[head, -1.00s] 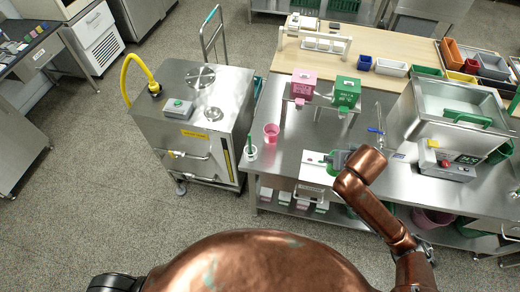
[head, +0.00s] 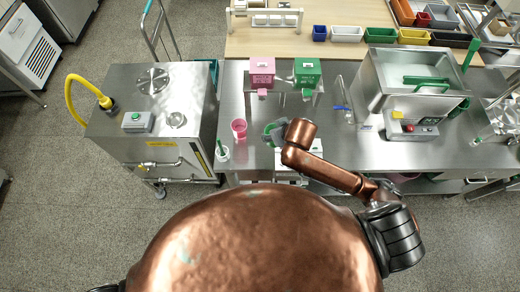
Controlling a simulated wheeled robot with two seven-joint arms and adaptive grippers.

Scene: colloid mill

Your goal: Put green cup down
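The green cup (head: 268,128) is at the end of my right arm, over the steel bench (head: 335,125), just right of the pink cup (head: 239,128). My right gripper (head: 273,132) is around it and looks shut on it. The wrist and grey fingers hide part of the cup, and I cannot tell whether its base touches the bench. My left gripper is not in view.
A pink dispenser box (head: 262,68) and a green one (head: 307,71) stand behind. A white container (head: 222,153) sits at the bench's left edge. A white device (head: 316,148) is partly under my arm. The steel machine (head: 365,85) stands right.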

